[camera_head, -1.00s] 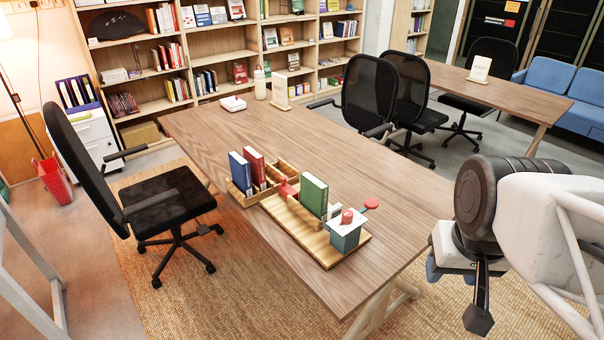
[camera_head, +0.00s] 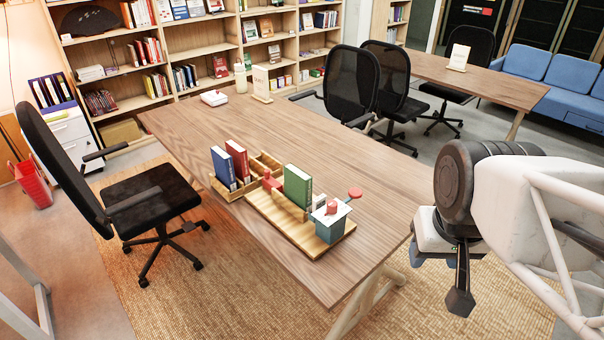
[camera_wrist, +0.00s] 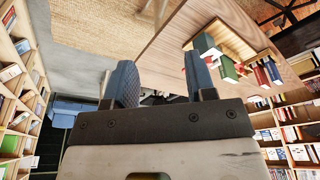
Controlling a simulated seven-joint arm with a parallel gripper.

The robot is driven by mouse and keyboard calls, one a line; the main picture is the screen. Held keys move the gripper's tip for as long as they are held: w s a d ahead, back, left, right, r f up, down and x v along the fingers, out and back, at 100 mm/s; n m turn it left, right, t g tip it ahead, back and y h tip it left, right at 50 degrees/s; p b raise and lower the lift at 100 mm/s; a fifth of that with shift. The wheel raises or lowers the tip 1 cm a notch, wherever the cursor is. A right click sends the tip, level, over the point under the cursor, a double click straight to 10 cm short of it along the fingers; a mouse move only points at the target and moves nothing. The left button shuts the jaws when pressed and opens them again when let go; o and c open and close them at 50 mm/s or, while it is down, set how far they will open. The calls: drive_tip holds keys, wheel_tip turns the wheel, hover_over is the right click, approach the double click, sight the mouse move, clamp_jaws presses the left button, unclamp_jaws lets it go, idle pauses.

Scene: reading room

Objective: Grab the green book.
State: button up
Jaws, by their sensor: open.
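The green book (camera_head: 298,186) stands upright on a wooden tray (camera_head: 330,241) on the long table, between a red piece (camera_head: 271,182) and a small teal box with a red knob (camera_head: 330,222). In the wrist view the green book (camera_wrist: 228,70) shows beyond and right of the fingers. My gripper (camera_wrist: 160,85) is open and empty, with its two dark fingers apart. In the head view my arm's end (camera_head: 458,300) hangs right of the table, well apart from the book.
A blue book (camera_head: 222,168) and a red book (camera_head: 238,160) stand in a wooden holder left of the green book. Office chairs (camera_head: 352,85) line the far side. The table's middle is clear.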

drive_tip(key=shift+o, duration=0.3)
drive_tip(key=shift+o, duration=0.7)
drive_tip(key=shift+w+a, duration=0.1)
drive_tip(key=w+a+f+m+t+y, duration=0.1)
drive_tip(key=w+a+f+m+y, duration=0.1)
drive_tip(key=w+a+m+y, duration=0.6)
drive_tip(key=w+a+f+m+y, duration=0.15)
drive_tip(key=w+a+m, duration=0.4)
drive_tip(key=w, duration=0.75)
drive_tip(key=w+a+f+m+t, duration=0.2)
drive_tip(key=w+f+m, duration=0.4)
drive_tip(key=w, duration=0.3)
drive_tip(key=w+a+f+m+t, duration=0.2)
drive_tip(key=w+f+m+t, duration=0.1)
drive_tip(key=w+f+m, duration=0.4)
drive_tip(key=w, duration=0.3)
drive_tip(key=shift+w+a+t, duration=0.15)
drive_tip(key=shift+a+t, duration=0.05)
drive_tip(key=shift+t, duration=0.2)
drive_tip(key=shift+f, duration=0.1)
